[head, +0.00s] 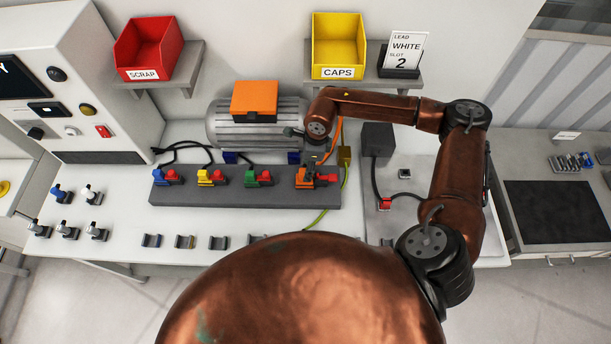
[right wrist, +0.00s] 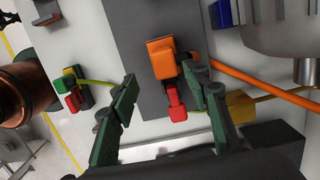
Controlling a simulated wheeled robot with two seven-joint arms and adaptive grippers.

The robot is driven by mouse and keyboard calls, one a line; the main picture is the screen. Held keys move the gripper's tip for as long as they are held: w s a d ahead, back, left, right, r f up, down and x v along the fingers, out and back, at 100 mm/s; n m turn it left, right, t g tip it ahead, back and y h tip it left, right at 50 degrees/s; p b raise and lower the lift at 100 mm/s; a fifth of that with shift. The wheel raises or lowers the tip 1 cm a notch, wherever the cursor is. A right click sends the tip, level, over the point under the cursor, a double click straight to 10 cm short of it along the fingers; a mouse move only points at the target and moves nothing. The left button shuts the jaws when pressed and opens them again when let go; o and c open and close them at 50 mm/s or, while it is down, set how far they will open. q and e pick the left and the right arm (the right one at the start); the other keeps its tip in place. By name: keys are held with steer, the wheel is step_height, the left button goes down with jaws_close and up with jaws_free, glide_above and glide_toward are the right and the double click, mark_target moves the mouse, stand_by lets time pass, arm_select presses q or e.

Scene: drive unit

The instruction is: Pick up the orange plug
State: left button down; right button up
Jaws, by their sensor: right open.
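The orange plug (head: 303,180) sits at the right end of the dark grey connector strip (head: 235,196), with a red part beside it. My right gripper (head: 312,160) is above it and partly covers it. In the right wrist view the orange plug (right wrist: 161,58) shows between and just beyond the fingertips of the open right gripper (right wrist: 160,78). The right-hand finger is close to the plug; I cannot tell whether it touches. An orange cable (right wrist: 262,82) runs off to the right. My left gripper is not in view.
Blue, yellow (head: 210,177) and green (head: 257,177) plugs sit left along the strip. A motor (head: 222,128) stands behind it. A yellow block (head: 344,155) with a green-yellow cable is close on the right. Red (head: 150,50) and yellow (head: 338,47) bins are on shelves above.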

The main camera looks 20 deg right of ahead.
mark_target(304, 171)
steer(key=f, duration=0.1)
steer(key=w+f, duration=0.1)
steer(key=f+p, duration=0.1)
steer(key=shift+w+a+f, duration=0.15)
steer(key=shift+w+a, duration=0.15)
steer(key=shift+a, duration=0.05)
steer(key=shift+s+f, duration=0.35)
steer(key=shift+f, duration=0.25)
steer(key=shift+w+f, duration=0.1)
steer(key=shift+w, duration=0.2)
steer(key=shift+c, duration=1.1)
steer(key=shift+s, duration=0.15)
steer(key=c, duration=0.6)
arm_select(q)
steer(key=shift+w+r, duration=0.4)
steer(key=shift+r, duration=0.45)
arm_select(e)
jaws_close()
